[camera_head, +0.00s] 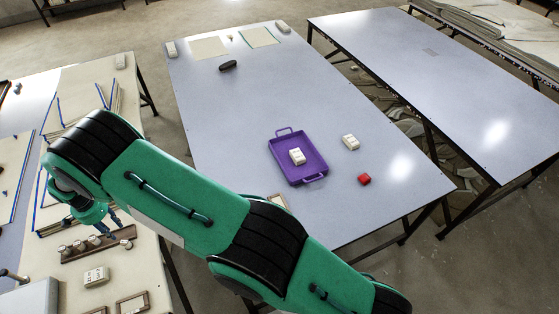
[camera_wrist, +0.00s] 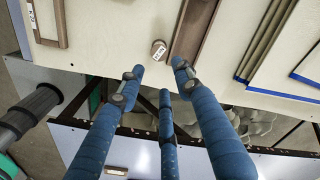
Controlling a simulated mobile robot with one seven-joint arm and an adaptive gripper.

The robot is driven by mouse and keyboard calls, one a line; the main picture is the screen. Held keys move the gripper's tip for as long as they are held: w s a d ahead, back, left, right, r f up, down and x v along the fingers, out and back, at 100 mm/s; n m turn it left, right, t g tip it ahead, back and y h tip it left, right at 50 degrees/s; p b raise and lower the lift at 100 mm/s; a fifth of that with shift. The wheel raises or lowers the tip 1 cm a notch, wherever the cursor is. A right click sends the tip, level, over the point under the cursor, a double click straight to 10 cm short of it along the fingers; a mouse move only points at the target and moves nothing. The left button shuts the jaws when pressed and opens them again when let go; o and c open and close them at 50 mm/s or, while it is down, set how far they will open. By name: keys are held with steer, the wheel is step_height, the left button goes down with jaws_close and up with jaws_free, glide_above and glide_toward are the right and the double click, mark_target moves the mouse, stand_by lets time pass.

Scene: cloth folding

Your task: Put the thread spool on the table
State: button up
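Several small pale cylinders that look like thread spools (camera_head: 79,246) stand along a brown wooden strip on the cream-topped table at the left in the head view.
My green arm hides part of the near side. The table's centre is clear.

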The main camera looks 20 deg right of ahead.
steer(key=w+d+r+n+t, duration=0.1)
steer(key=w+d+r, duration=0.1)
steer(key=d+r, duration=0.8)
steer(key=w+d+r, duration=0.2)
steer(key=d+r, duration=0.4)
steer(key=r, duration=0.7)
steer(key=s+d+r+n+t+y, duration=0.1)
steer(key=s+d+r, duration=0.2)
steer(key=d+r, duration=0.6)
steer(key=s+d+r+n, duration=0.1)
steer(key=s+d+r, duration=0.2)
steer(key=d+r, duration=0.55)
steer(key=s+d+r+n+t, duration=0.1)
steer(key=s+d+r, duration=0.4)
steer(key=s+d, duration=0.35)
steer(key=s+d+r+n+t, duration=0.1)
steer(key=s+d+r, duration=0.4)
steer(key=s+d, duration=0.3)
steer(key=s+d+f, duration=0.1)
steer(key=s+d, duration=0.4)
steer(key=s, duration=0.3)
steer(key=s+d+f+n+t+h, duration=0.1)
steer(key=s+d, duration=0.3)
steer(key=s, duration=0.4)
steer(key=shift+d+n+t, duration=0.3)
steer(key=shift+d, duration=0.1)
steer(key=shift+f, duration=0.1)
